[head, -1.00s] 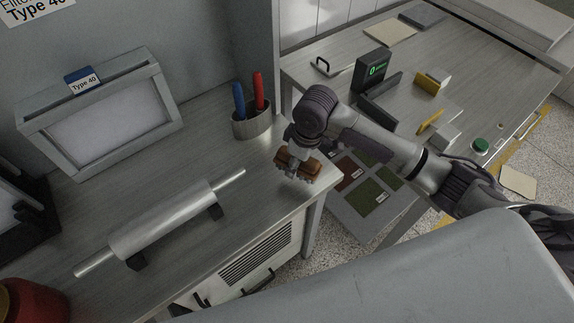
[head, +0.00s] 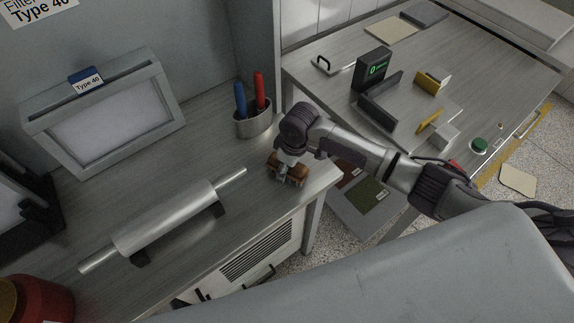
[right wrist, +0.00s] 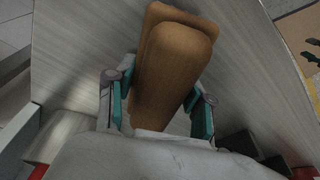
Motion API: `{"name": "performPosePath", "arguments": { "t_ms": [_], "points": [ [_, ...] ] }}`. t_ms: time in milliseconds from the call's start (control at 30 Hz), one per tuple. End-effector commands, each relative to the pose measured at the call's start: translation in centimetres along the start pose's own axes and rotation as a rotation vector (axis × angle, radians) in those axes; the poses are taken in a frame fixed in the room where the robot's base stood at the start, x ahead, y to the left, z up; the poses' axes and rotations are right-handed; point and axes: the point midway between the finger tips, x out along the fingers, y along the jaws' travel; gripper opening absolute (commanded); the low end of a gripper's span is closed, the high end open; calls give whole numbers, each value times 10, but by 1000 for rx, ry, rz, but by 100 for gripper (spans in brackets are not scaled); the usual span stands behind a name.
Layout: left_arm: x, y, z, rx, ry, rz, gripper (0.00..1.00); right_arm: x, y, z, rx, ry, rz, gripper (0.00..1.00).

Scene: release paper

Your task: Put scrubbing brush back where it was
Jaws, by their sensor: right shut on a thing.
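The scrubbing brush (head: 296,180) has a brown wooden body. My right gripper (head: 288,168) is shut on it, low over the right end of the grey workbench (head: 240,207). Whether the brush touches the bench top cannot be told. In the right wrist view the wooden brush (right wrist: 172,65) sits between the two teal-padded fingers of the right gripper (right wrist: 160,110), its long end pointing away from the wrist. My left gripper is not in view.
A metal roller (head: 165,220) lies on supports left of the brush. A metal cup (head: 253,124) with a blue and a red pen stands behind it. A framed panel (head: 110,112) stands at the back left. A second table (head: 410,60) is to the right.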

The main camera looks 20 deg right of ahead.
Motion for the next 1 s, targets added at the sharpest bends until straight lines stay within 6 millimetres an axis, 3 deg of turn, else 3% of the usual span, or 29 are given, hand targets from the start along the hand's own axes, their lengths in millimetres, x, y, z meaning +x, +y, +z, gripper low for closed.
{"name": "performPosePath", "arguments": {
  "t_ms": [33, 167, 567, 1000],
  "points": [
    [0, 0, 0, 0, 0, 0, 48, 1, 0, 0, 0, 0, 0, 57],
    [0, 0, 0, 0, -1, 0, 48, 0, 0, 0, 0, -1, 0, 78],
    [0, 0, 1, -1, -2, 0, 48, -7, 0, 0, -1, 0, 0, 78],
    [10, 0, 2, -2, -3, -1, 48, -92, 1, -1, -1, 2, 2, 78]
  ]
}}
